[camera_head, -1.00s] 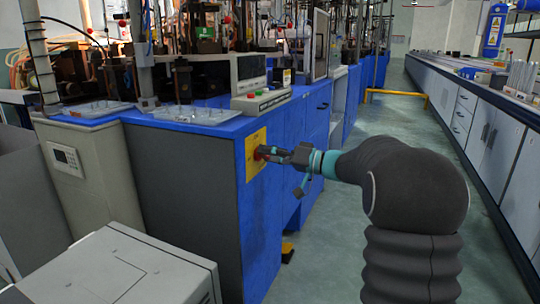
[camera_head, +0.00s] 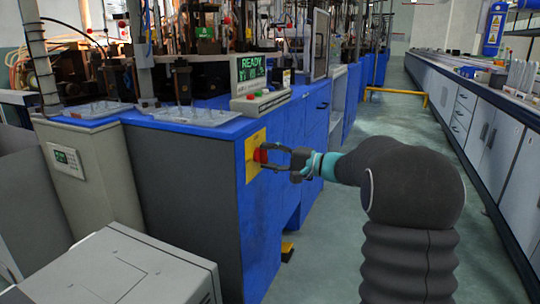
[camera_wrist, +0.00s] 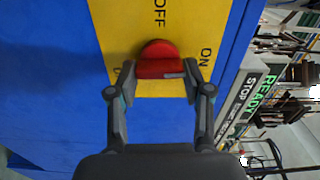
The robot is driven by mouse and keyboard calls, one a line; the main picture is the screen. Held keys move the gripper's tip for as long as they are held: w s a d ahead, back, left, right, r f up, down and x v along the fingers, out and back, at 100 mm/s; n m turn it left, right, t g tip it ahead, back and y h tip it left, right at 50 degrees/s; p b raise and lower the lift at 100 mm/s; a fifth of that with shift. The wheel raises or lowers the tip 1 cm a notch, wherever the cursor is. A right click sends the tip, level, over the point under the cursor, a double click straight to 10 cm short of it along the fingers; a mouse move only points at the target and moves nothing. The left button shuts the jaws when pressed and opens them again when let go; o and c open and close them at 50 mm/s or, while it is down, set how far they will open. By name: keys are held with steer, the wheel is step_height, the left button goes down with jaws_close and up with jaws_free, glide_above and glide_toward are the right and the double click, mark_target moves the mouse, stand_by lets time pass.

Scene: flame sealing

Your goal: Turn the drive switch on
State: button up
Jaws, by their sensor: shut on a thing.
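The drive switch is a red rotary knob (camera_wrist: 158,58) on a yellow plate (camera_wrist: 120,28) marked OFF and ON. In the wrist view its grip bar lies crosswise between my fingertips, and a small pale mark on it is towards the ON side. My gripper (camera_wrist: 157,84) is shut on the knob, one finger at each end of the bar. In the head view the knob (camera_head: 261,155) and plate (camera_head: 251,166) are on the blue cabinet's side, with my gripper (camera_head: 266,157) reaching in from the right. The display (camera_head: 250,67) above reads READY in green.
The blue cabinet (camera_head: 285,125) carries a button console (camera_head: 260,102) and metal trays (camera_head: 200,115). A grey box (camera_head: 130,268) stands at front left. A long bench (camera_head: 485,130) runs along the right, with open floor (camera_head: 400,130) between.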

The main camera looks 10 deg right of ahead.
steer(key=shift+m, duration=0.3)
stand_by(0.4)
steer(key=o, duration=1.2)
steer(key=shift+c, duration=0.2)
steer(key=v, duration=1.2)
